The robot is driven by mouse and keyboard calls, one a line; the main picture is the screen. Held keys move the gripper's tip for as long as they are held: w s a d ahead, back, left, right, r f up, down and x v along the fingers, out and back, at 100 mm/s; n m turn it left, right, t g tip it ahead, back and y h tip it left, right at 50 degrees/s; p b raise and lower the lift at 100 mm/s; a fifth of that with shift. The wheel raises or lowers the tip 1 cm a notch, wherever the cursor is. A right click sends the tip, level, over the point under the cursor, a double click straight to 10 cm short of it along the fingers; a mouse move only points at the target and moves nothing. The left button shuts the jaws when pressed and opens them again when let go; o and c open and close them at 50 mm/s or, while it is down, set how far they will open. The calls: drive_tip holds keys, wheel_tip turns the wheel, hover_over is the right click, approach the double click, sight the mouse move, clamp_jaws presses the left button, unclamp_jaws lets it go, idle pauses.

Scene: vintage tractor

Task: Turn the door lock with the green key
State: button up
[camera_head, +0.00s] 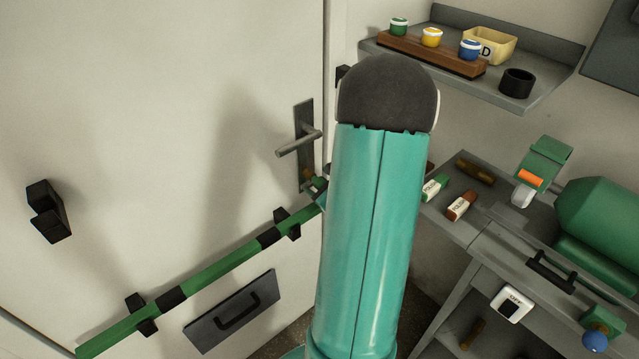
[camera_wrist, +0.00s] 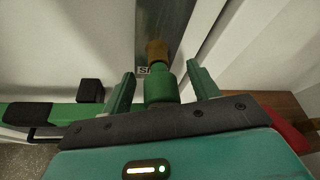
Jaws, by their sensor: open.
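The white door (camera_head: 200,90) fills the left of the head view, with a grey handle plate and lever (camera_head: 298,143). In the wrist view the metal lock plate (camera_wrist: 163,22) is ahead, with a brass lock piece (camera_wrist: 157,50) on it. The green key (camera_wrist: 160,86) stands in line with the brass piece and appears to meet it; how deep it sits cannot be seen. My gripper (camera_wrist: 161,74) is open, one green finger on each side of the key, with visible gaps. In the head view my teal arm hides most of the gripper and the key.
A green bar (camera_head: 225,266) in black brackets crosses the door below the lock. A black block (camera_head: 49,211) is on the door at left. At right are a shelf (camera_head: 548,82) with coloured pots and a workbench (camera_head: 490,222) with polish tubes and a green machine (camera_head: 605,220).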

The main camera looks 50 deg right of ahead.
clamp_jaws()
drive_tip(key=m+y, duration=0.2)
drive_tip(key=m, duration=0.1)
drive_tip(key=shift+w+d+t, duration=0.1)
drive_tip(key=shift+t, duration=0.2)
drive_tip(key=shift+r, duration=0.1)
drive_tip(key=shift+m+y, duration=0.3)
drive_tip(key=m+y, duration=0.1)
drive_tip(key=m, duration=0.2)
drive_tip(key=shift+d+t+y, duration=0.1)
drive_tip(key=shift+t+y, duration=0.2)
drive_tip(key=shift+y, duration=0.1)
drive_tip(key=shift+c, duration=0.2)
unclamp_jaws()
drive_tip(key=shift+w, duration=0.1)
drive_tip(key=v, duration=1.4)
drive_tip(key=shift+d, duration=0.1)
